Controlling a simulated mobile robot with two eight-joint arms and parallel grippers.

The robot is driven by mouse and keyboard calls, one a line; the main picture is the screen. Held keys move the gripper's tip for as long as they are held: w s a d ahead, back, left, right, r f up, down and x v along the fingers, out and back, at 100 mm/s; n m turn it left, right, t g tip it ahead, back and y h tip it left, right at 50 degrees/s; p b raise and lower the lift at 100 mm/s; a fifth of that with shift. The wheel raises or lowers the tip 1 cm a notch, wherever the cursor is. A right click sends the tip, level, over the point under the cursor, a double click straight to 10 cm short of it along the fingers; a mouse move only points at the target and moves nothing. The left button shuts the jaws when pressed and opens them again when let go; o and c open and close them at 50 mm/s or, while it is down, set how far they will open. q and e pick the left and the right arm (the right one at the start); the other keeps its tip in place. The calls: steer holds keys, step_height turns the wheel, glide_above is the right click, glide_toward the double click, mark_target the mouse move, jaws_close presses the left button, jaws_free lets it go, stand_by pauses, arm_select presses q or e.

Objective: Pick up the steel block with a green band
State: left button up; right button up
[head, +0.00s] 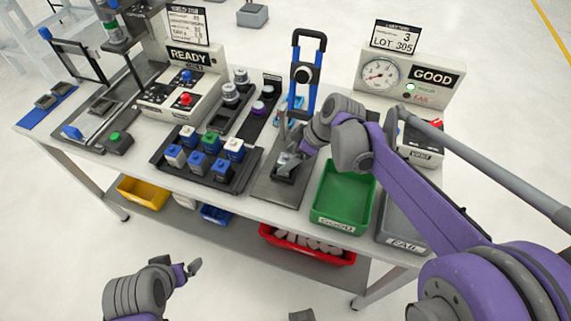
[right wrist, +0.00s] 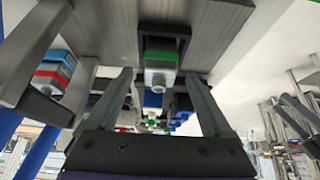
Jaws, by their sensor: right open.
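In the right wrist view a steel block with a green band (right wrist: 160,62) sits in a dark nest on a grey plate, ahead of and between the two open fingers of my right gripper (right wrist: 155,100). No contact shows. In the head view my right gripper (head: 288,164) is low over the fixture plate (head: 266,190), left of the green bin; it largely hides the nest and block there. Another green-topped block (head: 187,133) stands in the black tray among blue and white ones. My left gripper (head: 193,267) is off the table at lower left; its jaw gap is unclear.
The black tray (head: 166,166) lies left of the fixture plate. A blue-sided press frame (head: 314,95) stands behind my right gripper. The green bin (head: 319,216) and grey bin (head: 388,231) lie to the right. A gauge box (head: 409,80) stands at the back right.

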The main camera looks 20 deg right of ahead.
steer(key=shift+x, duration=1.1)
jaws_close()
